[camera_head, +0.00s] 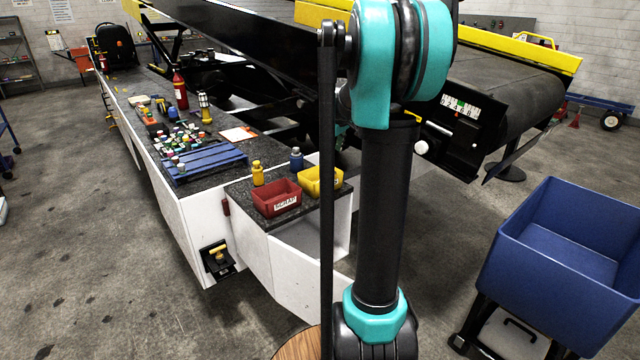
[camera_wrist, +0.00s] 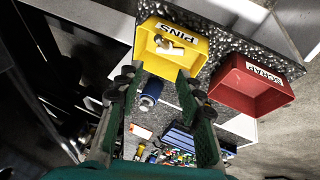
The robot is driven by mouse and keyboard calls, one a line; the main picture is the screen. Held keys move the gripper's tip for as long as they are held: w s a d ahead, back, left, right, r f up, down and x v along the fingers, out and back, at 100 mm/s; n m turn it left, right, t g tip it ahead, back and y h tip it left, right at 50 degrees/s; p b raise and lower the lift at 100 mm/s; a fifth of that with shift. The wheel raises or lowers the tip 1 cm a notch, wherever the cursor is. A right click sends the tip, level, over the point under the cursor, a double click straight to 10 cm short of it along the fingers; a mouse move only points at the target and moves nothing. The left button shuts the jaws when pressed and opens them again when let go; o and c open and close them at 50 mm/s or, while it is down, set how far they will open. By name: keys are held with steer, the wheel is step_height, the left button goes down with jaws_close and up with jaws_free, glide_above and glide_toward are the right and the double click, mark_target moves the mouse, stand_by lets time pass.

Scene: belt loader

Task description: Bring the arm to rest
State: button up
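My gripper (camera_wrist: 160,78) shows in the wrist view, its two green fingers spread apart with nothing held between them. Beyond the fingertips is a yellow bin marked PINS (camera_wrist: 197,50) with a small pale item (camera_wrist: 168,45) inside. The yellow bin (camera_head: 326,184) also shows in the head view, partly behind my arm. In the head view my teal and black arm rises upright across the right of the centre; my gripper is not visible there.
A red SCRAP bin (camera_head: 277,201) sits on the dark counter (camera_head: 236,190), with a yellow bottle (camera_head: 258,174) and a blue bottle (camera_head: 296,160) behind. A blue tub cart (camera_head: 560,287) stands at right. The belt loader (camera_head: 505,80) is behind my arm. Open floor lies at left.

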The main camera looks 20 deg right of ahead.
steer(key=shift+s+r, duration=0.1)
steer(key=shift+r, duration=0.05)
steer(key=s+a+f+m, duration=0.1)
steer(key=s+a+f, duration=0.4)
steer(key=s, duration=0.6)
steer(key=s+a+f+m, duration=0.2)
steer(key=s+a+f, duration=0.3)
steer(key=s, duration=0.7)
steer(key=s+a+f+m+g, duration=0.1)
steer(key=s+a+f, duration=0.3)
steer(key=s+f, duration=0.4)
steer(key=s+m, duration=0.1)
steer(key=s, duration=0.2)
steer(key=shift+s+a+y, duration=0.25)
steer(key=shift+a+y, duration=0.15)
steer(key=shift+r, duration=0.1)
